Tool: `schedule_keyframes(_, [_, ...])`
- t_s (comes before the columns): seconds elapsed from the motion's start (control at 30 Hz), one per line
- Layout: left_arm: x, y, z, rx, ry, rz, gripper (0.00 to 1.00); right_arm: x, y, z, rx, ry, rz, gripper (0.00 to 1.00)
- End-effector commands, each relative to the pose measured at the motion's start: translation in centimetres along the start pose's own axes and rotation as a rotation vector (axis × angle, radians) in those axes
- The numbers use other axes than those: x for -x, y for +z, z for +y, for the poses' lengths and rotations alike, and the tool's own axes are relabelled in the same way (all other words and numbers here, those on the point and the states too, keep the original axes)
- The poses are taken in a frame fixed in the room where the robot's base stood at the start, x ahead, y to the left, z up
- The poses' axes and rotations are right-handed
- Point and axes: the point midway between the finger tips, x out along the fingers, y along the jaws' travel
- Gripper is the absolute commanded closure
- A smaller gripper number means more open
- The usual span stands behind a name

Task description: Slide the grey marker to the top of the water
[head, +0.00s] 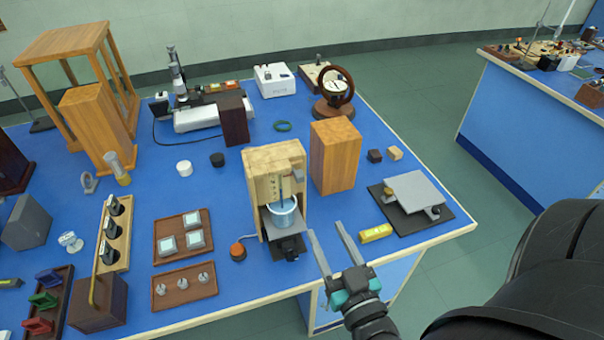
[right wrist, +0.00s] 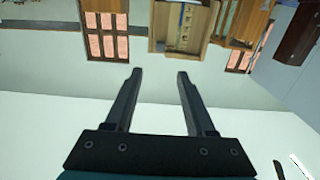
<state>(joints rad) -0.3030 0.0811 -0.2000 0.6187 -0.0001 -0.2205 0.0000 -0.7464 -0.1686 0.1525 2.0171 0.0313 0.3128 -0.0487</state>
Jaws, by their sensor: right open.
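A pale wooden stand (head: 262,163) stands near the front edge of the blue bench. A glass beaker (head: 284,217) of pale blue water sits in its opening on a small black support (head: 290,246). A thin dark rod hangs down toward the beaker, and small fittings show on the upright panel. The grey marker is too small to pick out with certainty. My right gripper (head: 328,230) is open and empty, in front of and to the right of the beaker, apart from the stand. Its two fingers also show in the right wrist view (right wrist: 160,73), with nothing between them. My left gripper is not in view.
A tall wooden block (head: 334,157) stands just right of the stand. A yellow box (head: 376,233) and a grey plate on a black base (head: 418,190) lie further right. Clear floor lies beyond the bench's right edge.

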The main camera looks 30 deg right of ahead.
Motion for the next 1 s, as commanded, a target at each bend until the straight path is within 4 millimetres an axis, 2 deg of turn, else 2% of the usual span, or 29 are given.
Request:
schedule_keyframes(0.17, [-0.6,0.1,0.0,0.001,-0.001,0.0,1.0,-1.5,-0.1,0.0,0.0,0.001,0.009,0.45])
schedule_keyframes(0.7, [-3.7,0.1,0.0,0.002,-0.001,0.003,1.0,-10.5,0.0,0.0,-0.001,0.0,0.008,0.45])
schedule_keyframes(1.0, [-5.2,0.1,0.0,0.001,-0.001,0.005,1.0,-14.2,0.0,0.0,0.0,0.0,0.006,0.45])
